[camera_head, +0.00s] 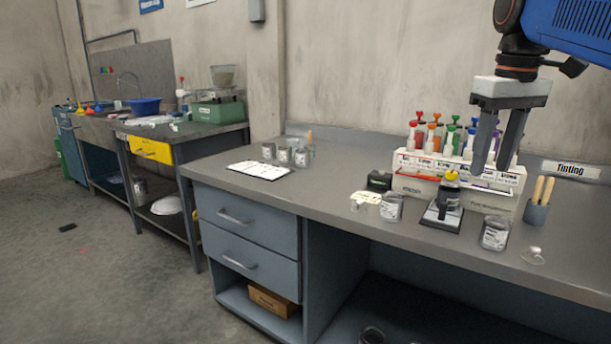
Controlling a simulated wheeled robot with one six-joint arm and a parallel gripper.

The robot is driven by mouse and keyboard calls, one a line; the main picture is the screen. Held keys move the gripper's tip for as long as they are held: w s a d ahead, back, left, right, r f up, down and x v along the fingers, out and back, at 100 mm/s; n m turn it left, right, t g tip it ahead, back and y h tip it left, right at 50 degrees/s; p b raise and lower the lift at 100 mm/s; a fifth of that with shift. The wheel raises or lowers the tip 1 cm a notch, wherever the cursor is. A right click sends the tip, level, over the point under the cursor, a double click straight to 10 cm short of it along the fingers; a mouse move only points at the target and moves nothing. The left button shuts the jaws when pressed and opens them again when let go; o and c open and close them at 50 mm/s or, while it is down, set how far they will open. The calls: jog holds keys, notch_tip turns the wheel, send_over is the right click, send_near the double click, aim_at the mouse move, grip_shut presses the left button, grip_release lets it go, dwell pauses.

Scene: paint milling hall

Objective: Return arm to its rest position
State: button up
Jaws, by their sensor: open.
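My gripper (497,140) shows at the upper right, fingers pointing down. Its two dark fingers are apart with nothing seen between them. It hangs in front of the rack of tinting bottles (428,189), and in the picture its fingertips overlap the rack's right half. My blue and black arm (567,25) comes in from the top right corner.
The grey bench (335,198) carries glass jars (391,207), another jar (495,233), a cup of wooden sticks (537,211) and a white card (258,170). Its middle is mostly clear. A second bench with a green machine (217,113) stands at the left. The floor (100,260) in front is open.

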jog(key=s+a+f+m+t, duration=0.1)
jog(key=s+f, duration=0.4)
jog(key=f, duration=0.5)
jog(key=s+a+f+t, duration=0.1)
jog(key=s+a+f, duration=0.2)
jog(key=f, duration=0.8)
jog(key=s+a+f+m+t, duration=0.1)
jog(key=s+a+f, duration=0.1)
jog(key=s+f, duration=0.6)
notch_tip(320, 180, down, 3)
jog(key=shift+r+m, duration=0.1)
jog(key=shift+m, duration=0.2)
